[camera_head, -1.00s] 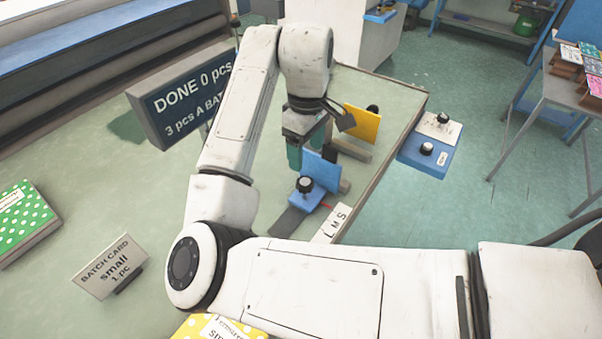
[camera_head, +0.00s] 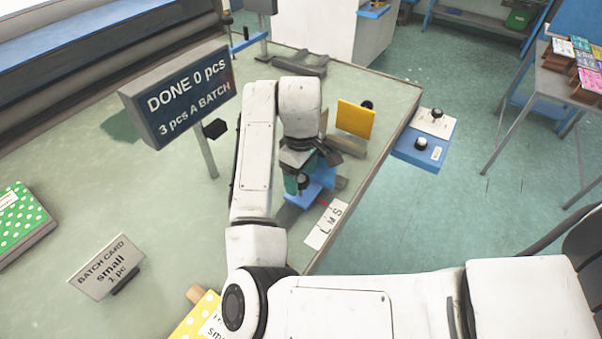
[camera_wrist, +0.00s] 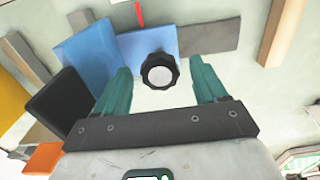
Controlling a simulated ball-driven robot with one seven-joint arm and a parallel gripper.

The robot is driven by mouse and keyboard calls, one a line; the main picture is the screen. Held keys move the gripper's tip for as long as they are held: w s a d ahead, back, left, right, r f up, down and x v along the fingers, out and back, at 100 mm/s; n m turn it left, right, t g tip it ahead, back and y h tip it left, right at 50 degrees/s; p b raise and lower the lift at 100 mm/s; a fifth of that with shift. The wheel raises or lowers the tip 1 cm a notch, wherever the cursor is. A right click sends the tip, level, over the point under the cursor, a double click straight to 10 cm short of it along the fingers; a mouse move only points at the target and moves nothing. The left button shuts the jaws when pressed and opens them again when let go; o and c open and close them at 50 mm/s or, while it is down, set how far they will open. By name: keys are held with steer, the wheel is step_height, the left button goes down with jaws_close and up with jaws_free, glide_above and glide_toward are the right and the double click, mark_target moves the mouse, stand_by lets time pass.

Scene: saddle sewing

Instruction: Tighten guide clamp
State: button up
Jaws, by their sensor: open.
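The guide clamp is a blue block (camera_wrist: 142,45) with a round black knob (camera_wrist: 159,71) that has a pale top. In the wrist view the knob lies between the two teal fingertips of my gripper (camera_wrist: 160,80), with gaps on both sides. My gripper is open and not touching the knob there. In the head view my gripper (camera_head: 297,186) points down over the clamp and partly hides it; the knob (camera_head: 303,182) shows beside the fingers. The clamp sits on a grey rail next to a white L M S scale (camera_head: 327,223), with a red pointer (camera_head: 322,201) near it.
A yellow plate (camera_head: 356,119) with a black knob stands behind. A batch card (camera_head: 106,267) reads small, 1 pc. A sign (camera_head: 180,95) reads DONE 0 pcs, 3 pcs a batch. A blue control box (camera_head: 425,142) sits at the table's right edge. The table's left middle is clear.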

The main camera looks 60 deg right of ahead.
steer(key=c, duration=1.1)
steer(key=shift+o, duration=0.2)
steer(key=shift+m, duration=0.3)
steer(key=m, duration=0.9)
steer(key=shift+a+m, duration=0.1)
steer(key=shift+m, duration=0.3)
steer(key=m, duration=0.5)
steer(key=shift+w, duration=0.1)
steer(key=shift+m+b, duration=0.6)
steer(key=shift+m, duration=1.9)
